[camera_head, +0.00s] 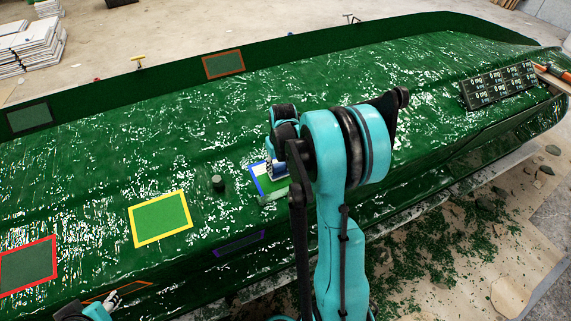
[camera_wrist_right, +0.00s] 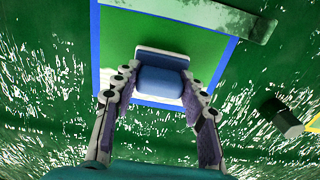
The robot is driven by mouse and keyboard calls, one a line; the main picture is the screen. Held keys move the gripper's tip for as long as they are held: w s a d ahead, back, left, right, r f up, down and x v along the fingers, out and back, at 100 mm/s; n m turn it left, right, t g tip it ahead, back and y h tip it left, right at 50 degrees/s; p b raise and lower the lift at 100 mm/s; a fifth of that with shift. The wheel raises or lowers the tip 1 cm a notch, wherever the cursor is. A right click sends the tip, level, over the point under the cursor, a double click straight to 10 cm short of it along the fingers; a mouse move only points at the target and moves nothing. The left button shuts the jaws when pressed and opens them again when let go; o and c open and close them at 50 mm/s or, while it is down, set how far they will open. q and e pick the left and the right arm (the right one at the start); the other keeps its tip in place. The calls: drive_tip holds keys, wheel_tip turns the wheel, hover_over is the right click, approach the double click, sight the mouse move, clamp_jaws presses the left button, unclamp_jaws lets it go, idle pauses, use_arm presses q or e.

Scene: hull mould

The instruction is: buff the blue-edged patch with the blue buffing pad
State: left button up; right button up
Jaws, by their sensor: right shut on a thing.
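The blue-edged patch (camera_head: 257,184) lies on the green hull near the middle of the head view, partly hidden by my right arm. In the right wrist view its blue border (camera_wrist_right: 95,50) frames a green field with a whitish area beside the pad. The blue buffing pad (camera_wrist_right: 162,78) is between the fingers of my right gripper (camera_wrist_right: 158,88), which is shut on it. The pad is over the patch; I cannot tell whether it touches. My left gripper (camera_head: 113,299) is at the bottom left of the head view, only partly shown, its jaws unclear.
Yellow-edged (camera_head: 160,218), red-edged (camera_head: 28,265) and purple-edged (camera_head: 240,243) patches lie around. A short dark cylinder (camera_head: 217,183) stands left of the blue-edged patch; it also shows in the wrist view (camera_wrist_right: 283,118). A black panel (camera_head: 498,84) lies at the right.

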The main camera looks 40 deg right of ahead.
drive_tip(key=shift+w+a+b, duration=0.1)
drive_tip(key=shift+w+a, duration=0.2)
drive_tip(key=shift+a, duration=1)
drive_tip(key=shift+w+a+b, duration=0.1)
drive_tip(key=shift+w+a, duration=0.2)
drive_tip(key=shift+a, duration=1)
drive_tip(key=shift+w+a+b, duration=0.1)
drive_tip(key=shift+w+a, duration=0.2)
drive_tip(key=shift+a, duration=1)
drive_tip(key=shift+w+d+r, duration=0.1)
drive_tip(key=shift+w+d, duration=0.05)
drive_tip(key=shift+w, duration=0.55)
drive_tip(key=shift+w+d+r, duration=0.1)
drive_tip(key=shift+w, duration=0.55)
drive_tip(key=shift+s+d, duration=0.65)
drive_tip(key=shift+d, duration=2.05)
drive_tip(key=shift+s+d, duration=0.7)
drive_tip(key=shift+d, duration=1.95)
drive_tip(key=shift+s+d, duration=0.65)
drive_tip(key=shift+d, duration=2.05)
wheel_tip(320, 180, up, 7)
drive_tip(key=s+p, duration=0.1)
drive_tip(key=p, duration=0.3)
drive_tip(key=shift+a, duration=0.15)
drive_tip(key=shift+f, duration=0.1)
